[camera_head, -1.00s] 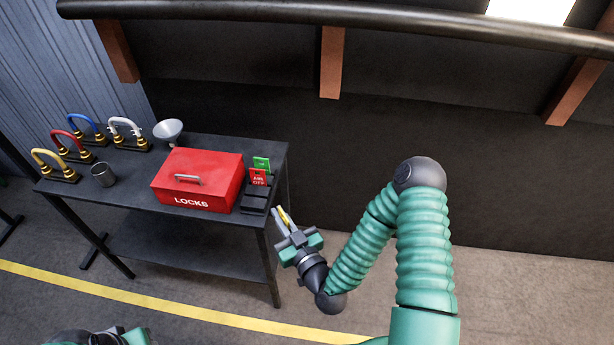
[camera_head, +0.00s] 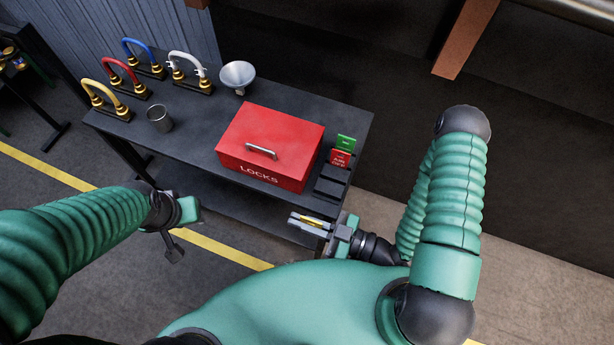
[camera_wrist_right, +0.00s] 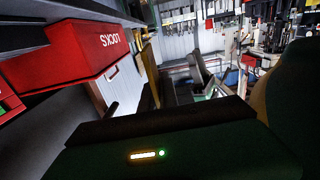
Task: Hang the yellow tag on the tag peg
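A thin yellow strip, seemingly the yellow tag (camera_head: 313,221), shows between the fingers of my right gripper (camera_head: 301,221). That gripper looks shut on it, just off the table's front right corner, with its fingers pointing left. A black stepped rack (camera_head: 331,184) stands on the table right of the red box, holding a red tag (camera_head: 340,158) and a green tag (camera_head: 346,143). I cannot make out a separate tag peg. My left gripper (camera_head: 177,246) is empty in front of the table; its opening is unclear. The yellow tag does not show in the right wrist view.
The red LOCKS box (camera_head: 270,145) sits on the dark table (camera_head: 200,125) and also shows in the right wrist view (camera_wrist_right: 75,55).

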